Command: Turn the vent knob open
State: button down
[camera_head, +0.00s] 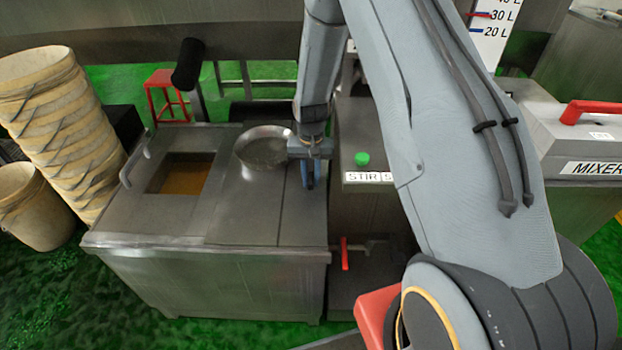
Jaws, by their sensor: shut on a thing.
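My gripper (308,176) points down at the steel cabinet top, near its right edge and just right of a round shallow pan-like lid (263,148). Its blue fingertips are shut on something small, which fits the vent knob. The fingers hide the knob, so its shape and turned angle cannot be told.
The steel cabinet (245,215) has a square opening (184,174) with brown contents and a handle at left. A green button (362,158) sits on the STIR panel right of my gripper. A red-handled valve (345,254) is below. Stacked buckets (62,125) stand at left.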

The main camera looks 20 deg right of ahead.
aim_at(311, 177)
dwell(0.4)
jog(key=c, duration=1.6)
grip_release()
jog(key=shift+r+b, duration=0.7)
jog(key=shift+r, duration=3.25)
